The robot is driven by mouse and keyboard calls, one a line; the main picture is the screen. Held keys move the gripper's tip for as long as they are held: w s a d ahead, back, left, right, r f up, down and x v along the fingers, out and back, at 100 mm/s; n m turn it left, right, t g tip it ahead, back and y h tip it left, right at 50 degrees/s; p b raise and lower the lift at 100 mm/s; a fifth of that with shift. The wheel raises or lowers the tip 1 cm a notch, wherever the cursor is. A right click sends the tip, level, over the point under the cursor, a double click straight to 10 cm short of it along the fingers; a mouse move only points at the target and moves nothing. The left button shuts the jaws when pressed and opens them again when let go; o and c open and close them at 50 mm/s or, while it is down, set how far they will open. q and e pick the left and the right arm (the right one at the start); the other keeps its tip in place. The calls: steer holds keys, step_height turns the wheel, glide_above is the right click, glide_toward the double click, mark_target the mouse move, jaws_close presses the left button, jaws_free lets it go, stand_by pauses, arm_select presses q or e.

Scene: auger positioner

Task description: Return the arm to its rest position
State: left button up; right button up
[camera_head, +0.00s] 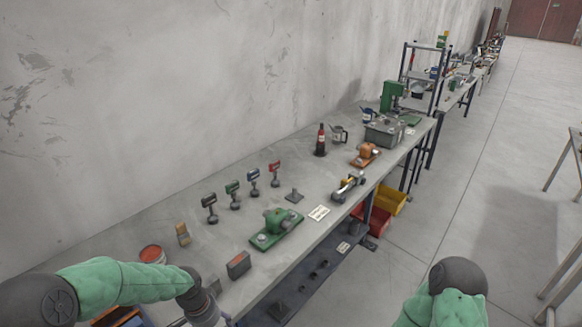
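My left arm (130,285), in a green sleeve, comes in from the left and reaches over the near end of the workbench. My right arm (445,305) shows only as a green-sleeved section with a dark joint at the bottom right, over the floor beside the bench. The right gripper is out of view.
The grey workbench (215,242) runs along the wall. Near my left wrist are a dark grey box (239,265) and a red-topped can (152,254). A green machine (276,229) stands farther along. The floor (470,205) on the right is mostly clear.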

arm_select(q)
steer(key=s+d+f+n+b, duration=0.1)
steer(key=s+d+f+n, duration=0.2)
steer(key=s+f, duration=0.2)
steer(key=s+d+f+n+h+b, duration=0.1)
steer(key=s+d+f, duration=0.3)
steer(key=f, duration=0.7)
steer(key=s+d+f+n+h+b, duration=0.1)
steer(key=s+d+f+n+b, duration=0.2)
steer(key=s+f, duration=0.3)
steer(key=shift+d+f+n, duration=0.55)
steer(key=shift+f+n, duration=0.25)
steer(key=shift+f, duration=0.1)
